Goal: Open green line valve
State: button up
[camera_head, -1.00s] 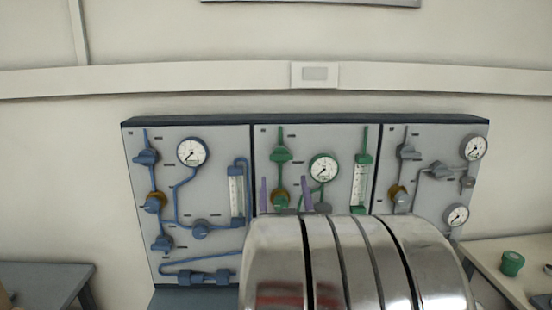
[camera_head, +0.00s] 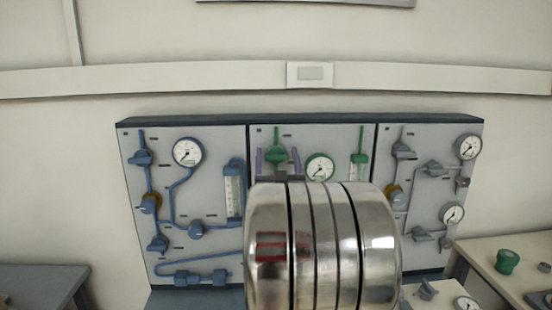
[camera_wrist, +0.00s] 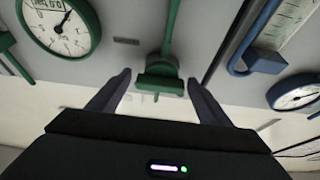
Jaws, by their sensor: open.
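The green line is on the middle panel (camera_head: 340,134). Its upper green valve (camera_head: 277,155) has a handle on a vertical green pipe. In the wrist view the green valve (camera_wrist: 160,80) shows near the middle, between the two fingers. My gripper (camera_head: 277,151) is open, with one purple finger on each side of the valve in the head view. I cannot tell whether either finger touches it. The green line's gauge (camera_head: 319,167) is to the right of the gripper. The lower part of the green line is hidden behind my metal arm.
The blue-line panel (camera_head: 215,255) is on the left and a grey-line panel (camera_head: 423,195) on the right, both with valves and gauges. A side table (camera_head: 475,257) at right holds a green container (camera_head: 507,261). A grey table (camera_head: 40,285) stands at lower left.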

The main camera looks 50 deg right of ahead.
jog(key=shift+c, duration=0.6)
jog(key=c, duration=0.9)
jog(key=shift+a, duration=0.15)
